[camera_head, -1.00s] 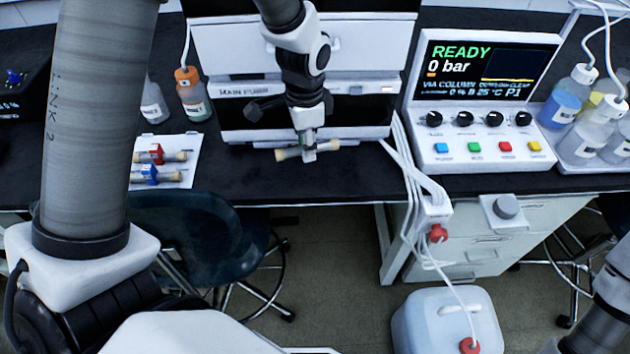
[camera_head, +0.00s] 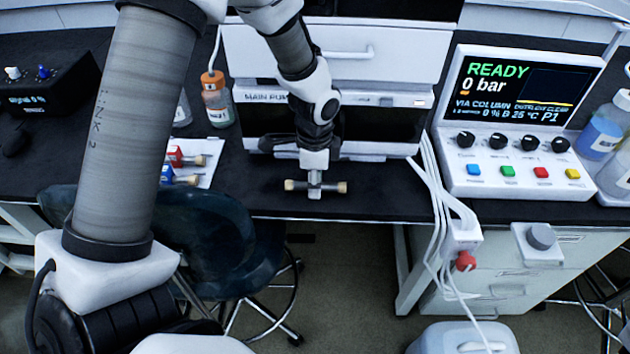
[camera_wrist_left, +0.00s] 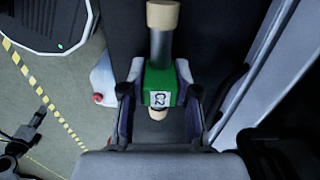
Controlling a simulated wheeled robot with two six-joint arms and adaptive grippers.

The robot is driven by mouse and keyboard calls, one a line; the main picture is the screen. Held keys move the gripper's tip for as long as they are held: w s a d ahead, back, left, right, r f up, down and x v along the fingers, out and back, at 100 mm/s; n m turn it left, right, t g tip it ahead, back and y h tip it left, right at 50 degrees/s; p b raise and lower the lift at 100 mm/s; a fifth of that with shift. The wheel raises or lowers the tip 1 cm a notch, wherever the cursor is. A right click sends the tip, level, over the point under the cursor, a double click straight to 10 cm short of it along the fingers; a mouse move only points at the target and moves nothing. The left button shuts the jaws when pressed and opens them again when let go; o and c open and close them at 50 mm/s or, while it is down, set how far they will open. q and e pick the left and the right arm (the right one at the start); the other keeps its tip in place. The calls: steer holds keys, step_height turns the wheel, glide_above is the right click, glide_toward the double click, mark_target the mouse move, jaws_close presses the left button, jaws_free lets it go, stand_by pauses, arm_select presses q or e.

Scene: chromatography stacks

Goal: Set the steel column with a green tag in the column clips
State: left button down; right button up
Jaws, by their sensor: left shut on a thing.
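The steel column has tan end caps and a green tag marked C2 (camera_wrist_left: 157,88). In the head view the column (camera_head: 300,186) lies level across the picture, in front of the instrument stack near the bench's front edge. My left gripper (camera_head: 314,190) is shut on it around the middle. In the left wrist view my left gripper (camera_wrist_left: 160,98) grips at the green tag, and the steel body (camera_wrist_left: 160,46) reaches up the picture. I cannot make out the column clips in either view. My right gripper is out of view.
The white instrument stack (camera_head: 285,97) stands behind the column. A white tray (camera_head: 208,171) with red-tagged and blue-tagged columns lies left, partly hidden by my arm. An orange-capped bottle (camera_head: 217,100) stands beside the stack. The control unit (camera_head: 515,182) and white cables (camera_head: 430,185) are right.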

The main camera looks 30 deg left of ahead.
arm_select(q)
steer(key=shift+s+f, duration=0.1)
steer(key=shift+f, duration=0.05)
steer(key=c, duration=0.9)
jaws_free()
steer(key=shift+o, duration=0.2)
step_height(320, 180, up, 12)
steer(key=p, duration=0.2)
steer(key=shift+r, duration=0.2)
